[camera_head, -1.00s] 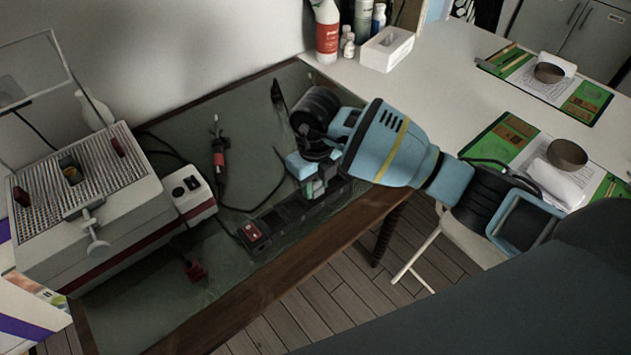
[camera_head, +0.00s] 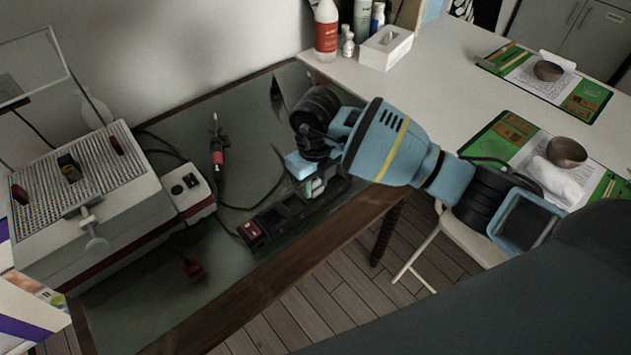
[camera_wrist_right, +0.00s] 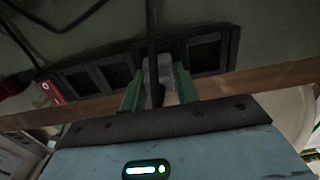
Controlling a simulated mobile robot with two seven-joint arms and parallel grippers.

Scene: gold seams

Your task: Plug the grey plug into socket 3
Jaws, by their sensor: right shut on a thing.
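The black power strip (camera_head: 281,219) with a red switch (camera_head: 253,232) lies on the workbench. Its sockets show as dark squares in the right wrist view (camera_wrist_right: 82,82). My right gripper (camera_wrist_right: 158,86) is shut on the grey plug (camera_wrist_right: 157,72), between its green fingers. The plug is over the strip's socket row, with an open socket to its right and others to its left. I cannot tell whether it is seated or just above the strip. In the head view my right gripper (camera_head: 311,187) hides most of the plug. My left gripper is not in view.
A red plug (camera_head: 193,270) lies on the mat (camera_head: 230,265). A soldering tool (camera_head: 217,150) and loose cables lie behind the strip. A grey machine (camera_head: 90,200) stands left. A white table with bottles and a tissue box (camera_head: 386,47) is at the right.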

